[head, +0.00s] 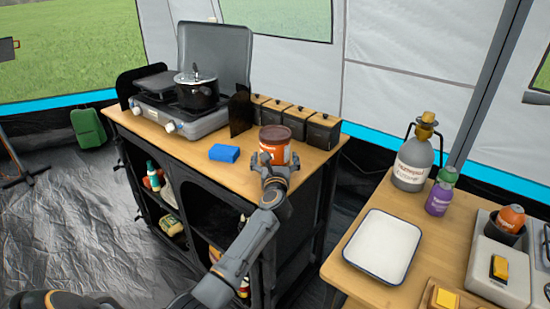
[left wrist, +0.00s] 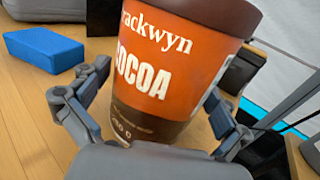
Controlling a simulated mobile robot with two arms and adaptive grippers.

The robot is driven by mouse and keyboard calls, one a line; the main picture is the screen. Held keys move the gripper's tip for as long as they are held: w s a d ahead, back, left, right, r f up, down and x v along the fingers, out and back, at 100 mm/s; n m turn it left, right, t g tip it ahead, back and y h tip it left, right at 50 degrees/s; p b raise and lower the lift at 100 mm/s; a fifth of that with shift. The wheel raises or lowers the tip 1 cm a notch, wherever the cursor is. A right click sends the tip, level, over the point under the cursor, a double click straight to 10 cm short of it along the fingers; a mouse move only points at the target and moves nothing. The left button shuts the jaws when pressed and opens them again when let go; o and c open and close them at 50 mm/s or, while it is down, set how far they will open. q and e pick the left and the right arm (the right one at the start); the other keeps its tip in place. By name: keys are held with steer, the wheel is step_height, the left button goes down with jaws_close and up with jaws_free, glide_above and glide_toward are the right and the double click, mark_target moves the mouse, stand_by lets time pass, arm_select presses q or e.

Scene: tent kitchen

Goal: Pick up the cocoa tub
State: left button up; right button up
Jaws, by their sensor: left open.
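The cocoa tub (head: 274,143) is orange with a brown lid and brown base. It stands upright near the front right of the wooden counter. In the left wrist view the cocoa tub (left wrist: 165,60) fills the middle, its label facing me. My left gripper (head: 268,165) is at the near side of the tub. In the left wrist view my left gripper (left wrist: 155,105) is open, with one finger on each side of the tub's lower part. I cannot tell whether the fingers touch it. My right gripper is not in view.
A blue sponge-like block (head: 224,153) lies left of the tub. Several dark canisters (head: 297,122) stand behind it. A stove (head: 180,118) with a pot (head: 196,90) is at the back left. A second table holds a white tray (head: 385,246) and a grey bottle (head: 412,163).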

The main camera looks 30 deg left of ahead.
arm_select(q)
steer(key=c, duration=1.7)
steer(key=shift+r, duration=0.1)
